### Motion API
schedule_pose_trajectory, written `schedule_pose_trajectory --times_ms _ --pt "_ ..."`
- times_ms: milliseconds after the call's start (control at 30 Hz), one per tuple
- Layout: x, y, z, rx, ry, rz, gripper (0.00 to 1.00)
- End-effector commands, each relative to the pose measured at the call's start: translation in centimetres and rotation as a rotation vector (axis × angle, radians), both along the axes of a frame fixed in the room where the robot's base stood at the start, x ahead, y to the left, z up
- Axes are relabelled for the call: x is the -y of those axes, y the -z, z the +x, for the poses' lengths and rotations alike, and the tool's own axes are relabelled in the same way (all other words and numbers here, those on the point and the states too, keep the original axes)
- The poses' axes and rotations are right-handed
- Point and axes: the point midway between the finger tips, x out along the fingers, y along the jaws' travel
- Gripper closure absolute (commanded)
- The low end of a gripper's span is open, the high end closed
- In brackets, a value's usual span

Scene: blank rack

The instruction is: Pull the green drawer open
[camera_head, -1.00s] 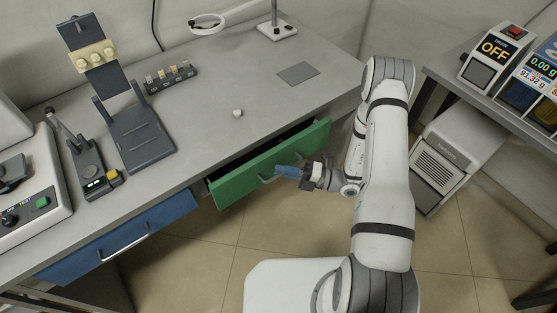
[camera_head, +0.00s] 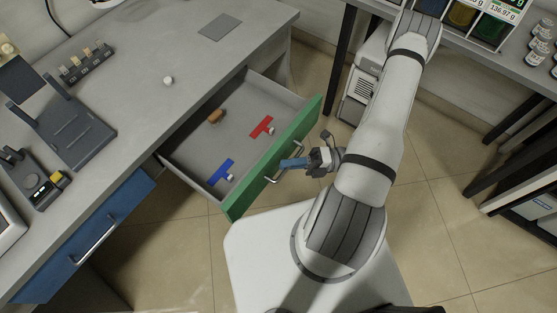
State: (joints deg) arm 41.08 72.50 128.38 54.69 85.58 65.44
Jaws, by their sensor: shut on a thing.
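The green drawer (camera_head: 247,188) is pulled well out from under the grey bench, and its grey inside shows. My gripper (camera_head: 284,164) has blue fingers and is shut on the drawer's metal handle (camera_head: 270,179) at the middle of the green front. The fingers hide part of the handle. In the drawer lie a red T-shaped piece (camera_head: 262,127), a blue T-shaped piece (camera_head: 220,172) and a small brown-orange object (camera_head: 216,116).
A shut blue drawer (camera_head: 85,240) is to the left under the bench top (camera_head: 120,120). A small white ball-like object (camera_head: 168,80) sits on the bench. A dark-legged table stands at the right. Open tiled floor (camera_head: 450,220) lies right of my arm.

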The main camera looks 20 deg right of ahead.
Motion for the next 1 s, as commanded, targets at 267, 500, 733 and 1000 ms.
schedule_pose_trajectory --times_ms 267,500,733,1000 --pt "0.5 0.1 -0.2 0.002 -0.002 -0.003 1.0" --pt "0.5 0.1 -0.1 0.001 -0.003 -0.003 1.0" --pt "0.4 0.0 -0.1 0.001 -0.003 -0.002 0.8" --pt "1.7 0.3 -0.2 0.002 0.002 -0.002 0.8"
